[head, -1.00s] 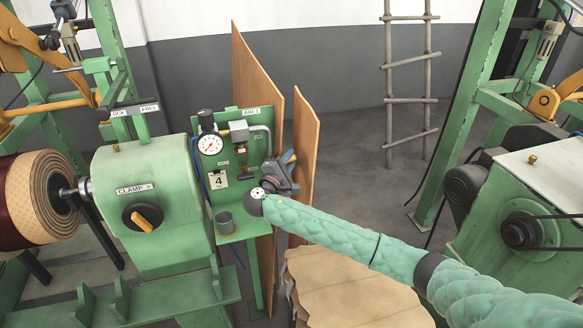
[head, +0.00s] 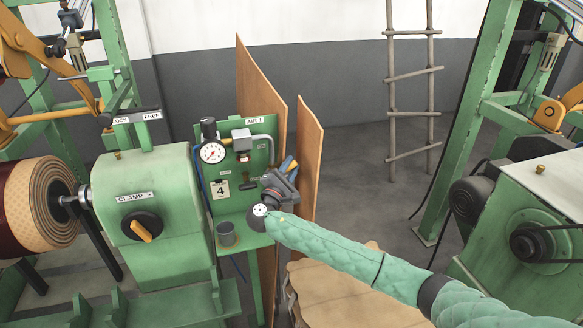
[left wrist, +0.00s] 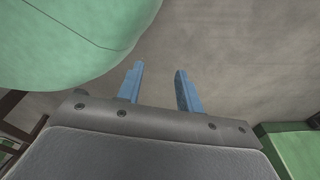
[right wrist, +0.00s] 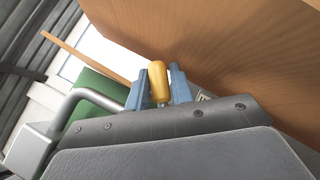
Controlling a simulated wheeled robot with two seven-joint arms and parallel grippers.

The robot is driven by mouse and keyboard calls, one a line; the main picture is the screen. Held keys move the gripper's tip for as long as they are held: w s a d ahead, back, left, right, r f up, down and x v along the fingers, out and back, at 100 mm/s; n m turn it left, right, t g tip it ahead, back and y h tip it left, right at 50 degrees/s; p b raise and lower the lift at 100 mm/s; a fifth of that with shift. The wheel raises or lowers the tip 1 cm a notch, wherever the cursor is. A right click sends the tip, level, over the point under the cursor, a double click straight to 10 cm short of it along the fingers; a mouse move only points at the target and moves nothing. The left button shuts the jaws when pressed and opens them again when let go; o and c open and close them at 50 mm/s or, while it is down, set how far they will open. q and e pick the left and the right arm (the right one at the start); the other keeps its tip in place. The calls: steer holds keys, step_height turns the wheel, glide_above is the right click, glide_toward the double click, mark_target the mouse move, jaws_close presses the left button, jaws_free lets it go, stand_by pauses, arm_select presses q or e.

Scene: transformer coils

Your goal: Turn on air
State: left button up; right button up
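The green air panel (head: 262,127), labelled AIR 1, carries a round pressure gauge (head: 213,152), a grey bent pipe (head: 268,148) and a small dark red-brown knob (head: 240,157). My right gripper (head: 290,165) is at the panel's lower right side, fingers pointing up. In the right wrist view, a yellow handle (right wrist: 158,80) is between the blue fingers of my right gripper (right wrist: 160,90), which look closed against its sides. In the head view the gripper mostly hides the handle. My left gripper (left wrist: 160,88) is open and empty; it is outside the head view.
Brown boards (head: 310,140) stand just right of the panel, close to my right gripper. A cup (head: 226,236) stands on the ledge below the panel. A green machine with a CLAMP knob (head: 142,228) is to the left. A ladder (head: 393,110) leans behind.

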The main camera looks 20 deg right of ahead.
mark_target(288, 170)
steer(key=shift+o, duration=1.3)
steer(key=shift+a+f, duration=0.1)
steer(key=shift+a, duration=0.05)
arm_select(q)
steer(key=shift+s, duration=0.1)
arm_select(e)
steer(key=shift+r, duration=0.2)
arm_select(q)
steer(key=shift+f, duration=0.1)
arm_select(e)
steer(key=shift+s+a+f+b, duration=0.1)
steer(key=shift+s+f+b, duration=0.1)
steer(key=shift+f+b, duration=0.1)
steer(key=b+v, duration=0.3)
steer(key=v, duration=0.3)
arm_select(q)
steer(key=w+d+r, duration=0.2)
steer(key=w, duration=0.7)
steer(key=shift+r+t, duration=0.3)
steer(key=shift+r, duration=0.1)
arm_select(e)
steer(key=shift+s+a, duration=0.35)
steer(key=shift+s, duration=0.05)
